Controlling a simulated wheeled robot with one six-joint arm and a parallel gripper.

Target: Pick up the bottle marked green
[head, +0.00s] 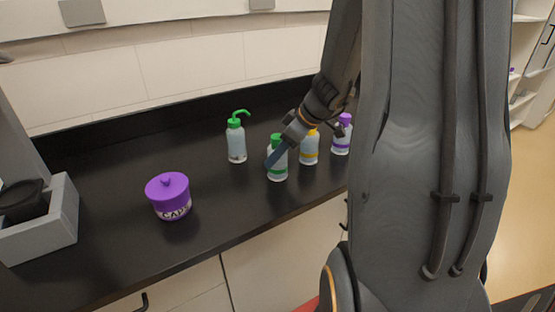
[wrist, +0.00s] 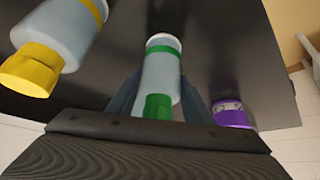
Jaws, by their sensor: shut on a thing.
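The bottle marked green (head: 279,172) is a small pale bottle with a green cap and a green band. It stands upright at the counter's front in the head view; I cannot tell whether its base touches the counter. My gripper (head: 273,160) reaches it from the upper right and is shut on it. In the wrist view the green bottle (wrist: 161,72) lies between the two fingers of my gripper (wrist: 158,98), its green cap toward the palm. The fingers partly cover its sides in the head view.
A yellow-banded bottle (head: 309,156) stands close right of the green one, with a purple-capped bottle (head: 342,142) beyond. A green-nozzled wash bottle (head: 237,146) stands behind left. A purple jar (head: 169,195) and a grey box (head: 65,222) are farther left. Bare black counter (head: 110,190) lies between.

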